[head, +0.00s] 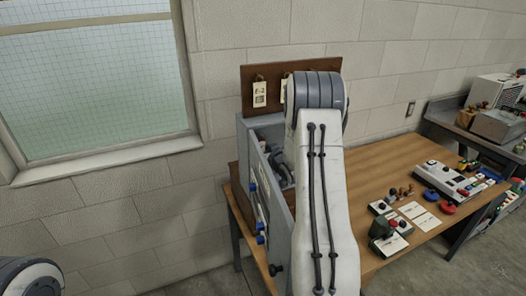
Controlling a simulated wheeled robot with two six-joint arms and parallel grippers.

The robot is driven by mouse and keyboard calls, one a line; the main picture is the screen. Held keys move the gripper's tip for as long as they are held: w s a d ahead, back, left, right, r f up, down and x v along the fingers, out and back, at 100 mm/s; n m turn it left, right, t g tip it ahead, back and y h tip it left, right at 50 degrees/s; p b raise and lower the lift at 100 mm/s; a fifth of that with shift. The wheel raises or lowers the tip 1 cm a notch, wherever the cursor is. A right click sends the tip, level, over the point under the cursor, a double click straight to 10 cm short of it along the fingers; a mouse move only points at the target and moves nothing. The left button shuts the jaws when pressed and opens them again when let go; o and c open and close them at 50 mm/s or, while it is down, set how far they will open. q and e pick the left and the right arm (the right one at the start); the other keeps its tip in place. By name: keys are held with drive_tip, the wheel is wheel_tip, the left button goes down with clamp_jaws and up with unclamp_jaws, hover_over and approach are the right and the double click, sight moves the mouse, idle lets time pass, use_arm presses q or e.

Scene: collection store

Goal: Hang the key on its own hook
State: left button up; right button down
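A brown hook board (248,104) stands against the wall behind the table. A pale tag (260,94) hangs on its left part, below a small hook. No key can be made out. My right arm rises through the middle and bends in front of the board. Dark grey parts beside it, over a grey cabinet (247,139), may be my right gripper (285,172); its fingers cannot be made out. My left gripper is out of view.
The wooden table (375,139) holds a control box (444,180), white cards (418,214), stamps (389,241) and small coloured items on its right part. A side bench (452,112) carries more boxes. The table's back middle is clear. A window is at left.

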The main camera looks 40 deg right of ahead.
drive_tip(key=shift+c, duration=1.7)
unclamp_jaws()
drive_tip(key=b+v, duration=0.3)
drive_tip(key=v, duration=0.7)
drive_tip(key=shift+s+a, duration=0.15)
drive_tip(key=shift+s, duration=0.1)
